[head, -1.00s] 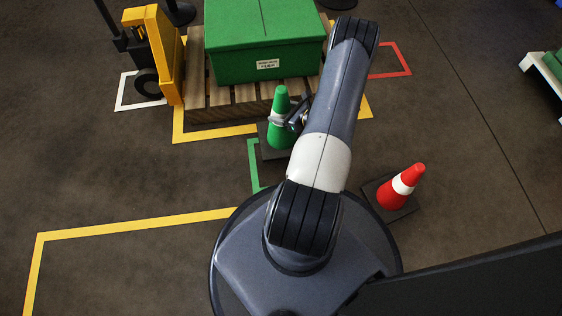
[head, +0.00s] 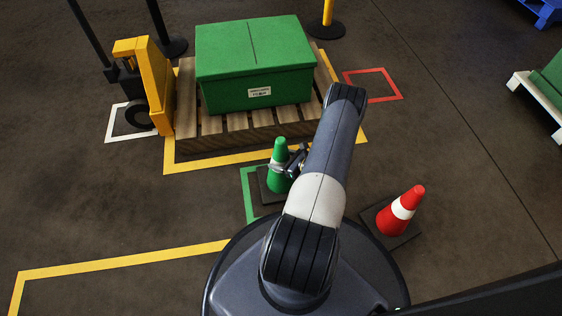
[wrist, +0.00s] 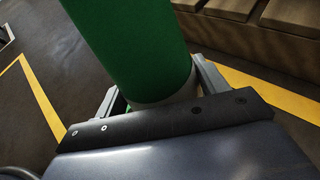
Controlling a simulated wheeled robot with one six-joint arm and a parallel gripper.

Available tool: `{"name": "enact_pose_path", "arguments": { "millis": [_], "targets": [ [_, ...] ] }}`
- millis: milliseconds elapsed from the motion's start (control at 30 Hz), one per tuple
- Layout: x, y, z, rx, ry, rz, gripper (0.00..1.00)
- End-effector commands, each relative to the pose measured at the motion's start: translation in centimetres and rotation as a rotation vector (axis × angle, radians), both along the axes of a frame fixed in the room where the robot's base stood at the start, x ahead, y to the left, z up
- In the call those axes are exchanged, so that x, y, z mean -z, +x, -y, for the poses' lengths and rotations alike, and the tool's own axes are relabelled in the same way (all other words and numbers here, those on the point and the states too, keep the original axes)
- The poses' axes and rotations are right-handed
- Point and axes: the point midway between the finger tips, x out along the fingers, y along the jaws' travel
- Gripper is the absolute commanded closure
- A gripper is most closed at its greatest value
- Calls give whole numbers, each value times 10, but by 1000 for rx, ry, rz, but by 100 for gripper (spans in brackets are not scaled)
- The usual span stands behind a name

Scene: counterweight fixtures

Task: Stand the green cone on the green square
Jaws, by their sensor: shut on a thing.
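The green cone (head: 278,181) with a pale band and a dark square base is upright in the head view, just in front of the pallet. My gripper (head: 285,166) is shut around the cone at its band. In the wrist view the cone's green upper part (wrist: 133,45) fills the middle, between the two fingers of my gripper (wrist: 160,98). The green square (head: 249,196) is a taped outline on the floor. Its left side shows beside the cone's base, and my arm and the cone hide much of the rest. I cannot tell whether the base touches the floor.
A green box (head: 255,62) sits on a wooden pallet (head: 190,122) inside yellow tape. A red cone (head: 402,210) stands to the right of my arm. A yellow pallet truck (head: 153,85) is at left. A red taped square (head: 374,84) is empty.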

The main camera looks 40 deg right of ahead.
Motion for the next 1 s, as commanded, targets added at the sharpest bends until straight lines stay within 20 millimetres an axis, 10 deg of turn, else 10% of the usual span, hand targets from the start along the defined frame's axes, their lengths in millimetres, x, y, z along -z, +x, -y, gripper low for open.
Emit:
{"name": "enact_pose_path", "arguments": {
  "millis": [367, 400, 633, 1000],
  "targets": [
    [4, 1, 1, 0, -2, 2, 93],
    [3, 0, 0, 0, -1, 1, 28],
    [3, 0, 0, 0, -1, 0, 9],
    [-3, -3, 2, 2, -1, 0, 9]
  ]
}}
